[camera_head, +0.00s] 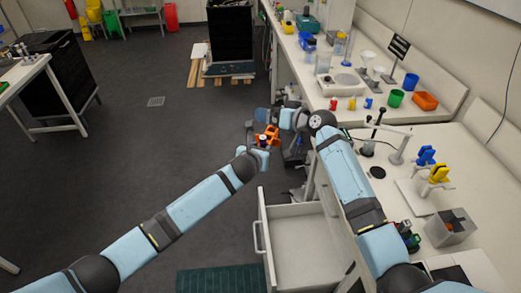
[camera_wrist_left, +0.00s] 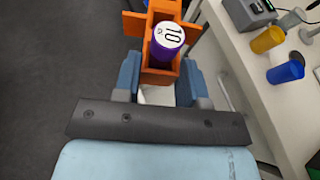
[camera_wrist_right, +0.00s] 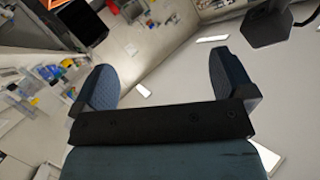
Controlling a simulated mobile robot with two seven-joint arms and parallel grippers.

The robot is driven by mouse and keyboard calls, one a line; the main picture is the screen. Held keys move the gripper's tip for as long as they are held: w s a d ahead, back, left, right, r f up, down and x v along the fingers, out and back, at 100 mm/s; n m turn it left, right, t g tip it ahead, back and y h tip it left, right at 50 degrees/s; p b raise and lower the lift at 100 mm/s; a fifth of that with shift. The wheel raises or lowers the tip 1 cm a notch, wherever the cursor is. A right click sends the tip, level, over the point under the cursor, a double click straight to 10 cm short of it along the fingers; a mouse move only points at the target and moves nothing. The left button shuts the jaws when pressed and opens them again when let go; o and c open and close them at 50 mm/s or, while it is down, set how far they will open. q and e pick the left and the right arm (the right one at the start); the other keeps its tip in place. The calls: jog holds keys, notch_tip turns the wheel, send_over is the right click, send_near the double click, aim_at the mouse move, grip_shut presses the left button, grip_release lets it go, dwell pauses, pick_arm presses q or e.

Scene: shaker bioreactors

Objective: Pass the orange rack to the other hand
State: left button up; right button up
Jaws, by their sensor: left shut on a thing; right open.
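The orange rack (camera_head: 267,134) is held up in the air over the floor, left of the bench, in the head view. In the left wrist view the orange rack (camera_wrist_left: 136,24) holds a purple tube (camera_wrist_left: 161,52) with a white top marked 10. My left gripper (camera_wrist_left: 159,84) is shut on the rack, with a finger on each side; it also shows in the head view (camera_head: 262,148). My right gripper (camera_wrist_right: 162,80) is open, with nothing between its fingers. In the head view the right arm's end is close beside the rack, its fingers small and hard to make out.
An open drawer (camera_head: 262,222) stands out below the bench, between my arms. The bench (camera_head: 395,130) on the right carries a balance (camera_head: 341,84), an orange bin (camera_head: 425,101), a green cup (camera_head: 396,98) and stands with blue and yellow clamps.

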jog(key=s+d+r+t+y, duration=0.1)
jog(key=s+d+r+t, duration=0.15)
jog(key=s, duration=0.45)
jog(key=s+d+r+t+y, duration=0.1)
jog(key=s+d+t+y, duration=0.1)
jog(key=s+d+t, duration=0.3)
jog(key=s+d+f+g+h, duration=0.2)
jog(key=s+f+h, duration=0.1)
jog(key=s+f, duration=0.6)
jog(key=s+d+f+g+h, duration=0.1)
jog(key=s+f+h, duration=0.3)
jog(key=s+f, duration=0.6)
jog(key=s+d+f+m+g+h, duration=0.1)
jog(key=s+d+f+g+h, duration=0.1)
jog(key=s+f, duration=0.7)
jog(key=shift+s+d+f+g+h, duration=0.35)
jog(key=shift+s+g+h, duration=0.45)
jog(key=shift+s, duration=0.7)
